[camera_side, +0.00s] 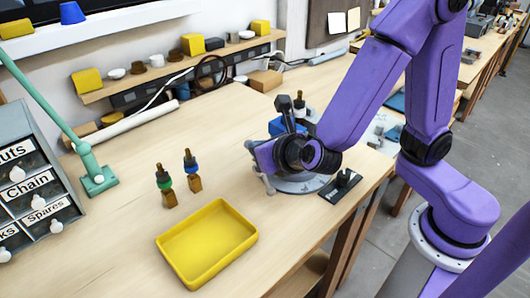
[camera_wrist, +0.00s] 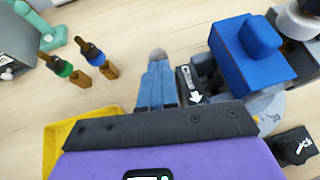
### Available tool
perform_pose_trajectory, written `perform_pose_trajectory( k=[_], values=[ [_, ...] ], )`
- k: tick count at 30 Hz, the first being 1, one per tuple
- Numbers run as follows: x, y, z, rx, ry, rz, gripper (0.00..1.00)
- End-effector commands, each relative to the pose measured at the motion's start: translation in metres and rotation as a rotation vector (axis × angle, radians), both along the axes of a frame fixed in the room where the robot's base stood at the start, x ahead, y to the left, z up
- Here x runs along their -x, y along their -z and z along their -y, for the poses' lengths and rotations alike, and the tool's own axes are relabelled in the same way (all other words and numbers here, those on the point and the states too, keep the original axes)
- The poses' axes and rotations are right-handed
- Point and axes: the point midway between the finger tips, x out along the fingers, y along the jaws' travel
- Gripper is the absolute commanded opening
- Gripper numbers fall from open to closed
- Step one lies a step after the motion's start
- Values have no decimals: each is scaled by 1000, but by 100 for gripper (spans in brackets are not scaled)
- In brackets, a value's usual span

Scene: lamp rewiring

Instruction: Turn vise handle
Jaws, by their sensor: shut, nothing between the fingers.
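The vise stands near the front edge of the bench on a round grey base (camera_side: 303,186), largely hidden behind my arm in the side view. Its blue body (camera_wrist: 255,52) fills the upper right of the wrist view, beside a dark plate marked "Close" (camera_wrist: 189,84) with a white arrow. A rounded grey end, apparently of the vise handle (camera_wrist: 158,54), shows just beyond my fingertips. My gripper (camera_wrist: 158,66) is shut and empty, left of the blue body. In the side view it sits low at the vise's left side; I cannot tell whether it touches the handle.
A yellow tray (camera_side: 207,242) lies left of the vise at the front. A black fixture (camera_side: 341,185) sits right of the vise. The bench between bottles and vise is clear.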

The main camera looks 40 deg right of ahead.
Motion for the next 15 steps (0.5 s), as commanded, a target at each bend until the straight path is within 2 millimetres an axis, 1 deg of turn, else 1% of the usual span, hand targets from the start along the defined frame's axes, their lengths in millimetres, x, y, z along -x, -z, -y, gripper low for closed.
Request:
perform_pose_trajectory(
  k=[9,15],
  values=[
    [-10,-1,0,-10,5,-266,0],
    [-15,0,0,-7,5,-360,0]
  ],
)
